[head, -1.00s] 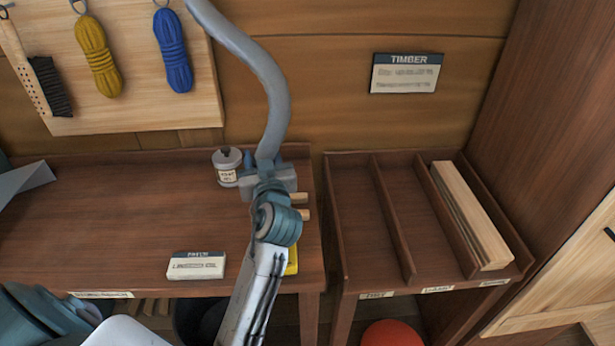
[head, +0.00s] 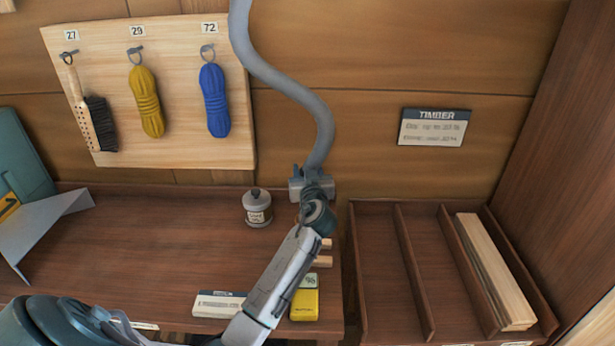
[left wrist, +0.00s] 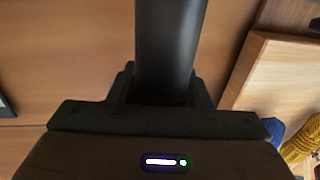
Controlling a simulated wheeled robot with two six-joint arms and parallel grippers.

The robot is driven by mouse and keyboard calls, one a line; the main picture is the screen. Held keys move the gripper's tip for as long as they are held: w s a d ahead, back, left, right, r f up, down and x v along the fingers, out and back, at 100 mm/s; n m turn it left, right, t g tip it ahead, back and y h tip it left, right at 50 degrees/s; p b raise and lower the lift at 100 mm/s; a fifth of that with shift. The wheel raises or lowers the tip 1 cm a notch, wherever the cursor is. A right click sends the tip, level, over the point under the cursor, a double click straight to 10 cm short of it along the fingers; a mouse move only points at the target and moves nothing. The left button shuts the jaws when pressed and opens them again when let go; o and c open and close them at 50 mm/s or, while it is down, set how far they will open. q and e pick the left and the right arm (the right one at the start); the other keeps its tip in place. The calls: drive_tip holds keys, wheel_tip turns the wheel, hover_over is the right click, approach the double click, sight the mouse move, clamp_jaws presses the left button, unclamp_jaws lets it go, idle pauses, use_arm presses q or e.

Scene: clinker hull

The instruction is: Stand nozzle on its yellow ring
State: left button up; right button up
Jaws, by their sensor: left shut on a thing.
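My left gripper (head: 312,186) is shut around the lower end of a grey hose (head: 290,85), where the nozzle is, above the back right of the bench. The hose curves up and out of the head view. In the left wrist view the held nozzle (left wrist: 167,45) is a dark, thick cylinder between the jaws. Its lower end is hidden by my gripper and arm. I cannot make out a yellow ring; my arm covers part of the bench there. My right gripper is not in view.
A small lidded jar (head: 257,208) stands left of the gripper. A yellow block (head: 304,305) and a white label card (head: 218,304) lie near the bench front. A divided timber rack (head: 424,270) stands right. A pegboard (head: 185,90) with brush and ropes hangs behind. The bench's middle is clear.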

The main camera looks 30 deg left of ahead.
use_arm(q)
drive_tip(key=f, duration=0.1)
drive_tip(key=f+p, duration=0.1)
drive_tip(key=shift+w+a+f, duration=0.25)
drive_tip(key=shift+w+f, duration=0.05)
drive_tip(key=shift+f, duration=0.5)
drive_tip(key=shift+f, duration=0.1)
drive_tip(key=o, duration=1.4)
